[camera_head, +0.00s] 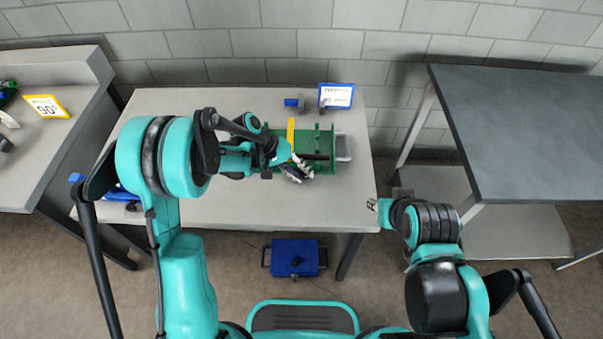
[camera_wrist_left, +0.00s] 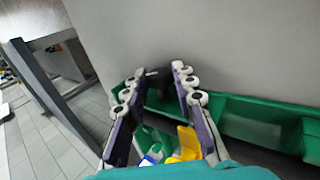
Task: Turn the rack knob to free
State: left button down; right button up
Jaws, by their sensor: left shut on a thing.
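The green rack (camera_head: 326,135) stands on the grey table, and its green wall also shows in the left wrist view (camera_wrist_left: 265,118). My left gripper (camera_head: 300,172) reaches over the table to the rack's front side. In the left wrist view its purple fingers with white pads (camera_wrist_left: 157,76) are on either side of a small black part, which looks like the rack knob (camera_wrist_left: 157,82). The gripper is shut on it. The knob's pointer or marking cannot be made out. My right gripper (camera_head: 372,205) is off the table's right front corner, away from the rack; its jaws are too small to read.
A yellow piece (camera_head: 291,130) stands upright at the rack. A blue-framed sign (camera_head: 336,95) and a blue part (camera_head: 294,103) stand behind it. A metal tray (camera_head: 344,148) is right of it. A blue box (camera_head: 295,258) is on the floor. The table's front right is clear.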

pick_arm(q)
jog(key=c, duration=1.2)
grip_release()
jog(key=shift+v, duration=4)
